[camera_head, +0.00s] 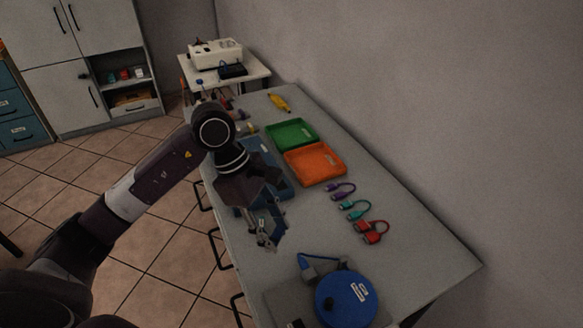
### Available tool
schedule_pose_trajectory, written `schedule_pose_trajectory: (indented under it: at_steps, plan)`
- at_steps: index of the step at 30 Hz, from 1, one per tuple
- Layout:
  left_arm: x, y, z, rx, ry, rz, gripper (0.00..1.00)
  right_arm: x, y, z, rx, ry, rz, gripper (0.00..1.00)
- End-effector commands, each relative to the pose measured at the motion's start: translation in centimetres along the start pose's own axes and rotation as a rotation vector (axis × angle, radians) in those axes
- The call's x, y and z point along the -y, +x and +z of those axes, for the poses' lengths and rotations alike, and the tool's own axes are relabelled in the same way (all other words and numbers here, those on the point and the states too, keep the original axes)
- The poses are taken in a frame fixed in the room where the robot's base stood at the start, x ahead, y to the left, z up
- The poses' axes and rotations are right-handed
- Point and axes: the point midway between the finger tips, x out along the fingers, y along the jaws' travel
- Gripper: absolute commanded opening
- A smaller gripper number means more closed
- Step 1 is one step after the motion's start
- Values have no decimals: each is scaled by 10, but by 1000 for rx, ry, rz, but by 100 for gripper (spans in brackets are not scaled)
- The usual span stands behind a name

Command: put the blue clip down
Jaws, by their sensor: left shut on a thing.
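My left gripper (264,238) points down over the left side of the grey table (408,240), in front of a blue tray. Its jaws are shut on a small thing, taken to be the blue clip. The clip is too small and dark to make out between the fingers. I cannot tell whether it touches the table. My right gripper is not in view.
A green tray (291,133) and an orange tray (315,164) lie behind. The blue tray (285,190) is partly hidden by my arm. A blue round reel (346,300) stands in front.

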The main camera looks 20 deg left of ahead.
Motion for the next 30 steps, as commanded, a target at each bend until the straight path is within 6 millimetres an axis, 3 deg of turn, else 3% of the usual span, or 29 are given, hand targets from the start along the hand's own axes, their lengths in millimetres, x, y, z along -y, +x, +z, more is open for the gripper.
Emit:
schedule_pose_trajectory:
  at_steps: [9,18,23,30]
  plan:
    - [-26,-37,-1,0,-485,205,13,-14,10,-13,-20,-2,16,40]
    - [-37,-58,-3,-2,-732,303,13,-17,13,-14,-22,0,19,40]
    - [-37,-47,-8,-2,-759,307,13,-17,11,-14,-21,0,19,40]
    - [-35,-1,-28,-5,-760,303,13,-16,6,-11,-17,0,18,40]
